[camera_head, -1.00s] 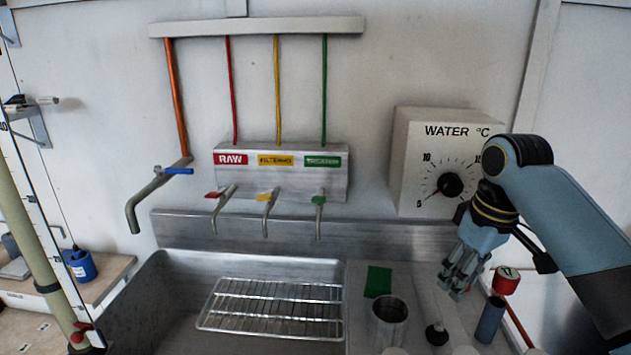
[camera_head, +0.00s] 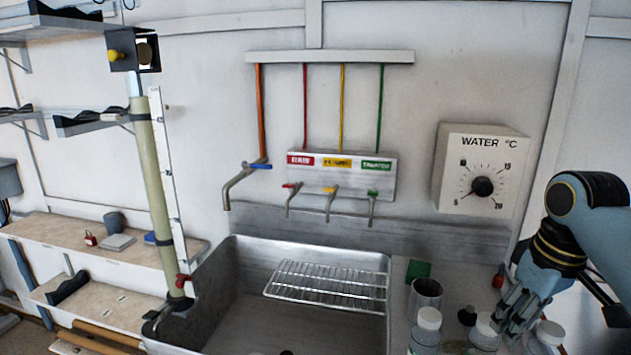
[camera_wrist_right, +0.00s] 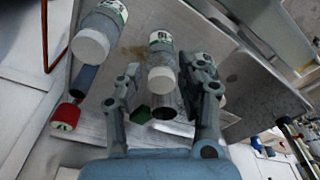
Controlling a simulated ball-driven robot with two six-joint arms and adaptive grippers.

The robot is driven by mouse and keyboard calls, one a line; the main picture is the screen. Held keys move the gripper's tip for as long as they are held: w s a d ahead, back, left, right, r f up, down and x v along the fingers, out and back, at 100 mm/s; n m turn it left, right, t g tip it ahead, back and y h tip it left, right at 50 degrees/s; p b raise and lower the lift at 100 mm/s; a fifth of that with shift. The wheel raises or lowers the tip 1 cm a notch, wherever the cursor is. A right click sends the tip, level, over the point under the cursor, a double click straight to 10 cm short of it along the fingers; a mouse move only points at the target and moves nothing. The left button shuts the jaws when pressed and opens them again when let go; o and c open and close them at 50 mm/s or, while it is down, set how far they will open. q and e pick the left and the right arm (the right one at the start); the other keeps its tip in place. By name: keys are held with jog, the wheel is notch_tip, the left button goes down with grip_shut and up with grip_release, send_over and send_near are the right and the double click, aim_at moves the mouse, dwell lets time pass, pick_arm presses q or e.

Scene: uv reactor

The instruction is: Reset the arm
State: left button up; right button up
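My right arm comes in from the right edge of the head view. Its gripper (camera_head: 512,318) hangs fingers-down over the counter to the right of the sink, among white-capped bottles. In the right wrist view the gripper (camera_wrist_right: 165,75) has its two fingers wide apart. A clear bottle with a white cap (camera_wrist_right: 161,72) and a metal cup (camera_wrist_right: 163,108) show in the gap between the fingers. Neither appears gripped. My left gripper is in neither view.
A sink with a wire rack (camera_head: 328,287) lies left of the gripper. Several bottles (camera_head: 426,330) and a metal cup (camera_head: 426,297) crowd the counter. A water temperature dial box (camera_head: 483,170) hangs behind. A red-capped item (camera_wrist_right: 66,117) shows in the wrist view.

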jog(key=s+a+m+t+h, duration=0.1)
jog(key=s+a+m+t, duration=0.2)
jog(key=s, duration=2.2)
notch_tip(320, 180, down, 35)
jog(key=s+d+g+b, duration=0.1)
jog(key=d+g+b, duration=0.1)
jog(key=b, duration=0.6)
pick_arm(q)
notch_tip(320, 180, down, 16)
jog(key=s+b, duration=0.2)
jog(key=b, duration=0.5)
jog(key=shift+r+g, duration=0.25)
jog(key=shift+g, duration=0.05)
pick_arm(e)
jog(key=s+f+g, duration=0.1)
jog(key=s+f, duration=1.8)
jog(key=f, duration=0.4)
jog(key=shift+d+m, duration=0.3)
jog(key=shift+d, duration=0.05)
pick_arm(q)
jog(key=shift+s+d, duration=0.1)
pick_arm(e)
jog(key=shift+g, duration=0.3)
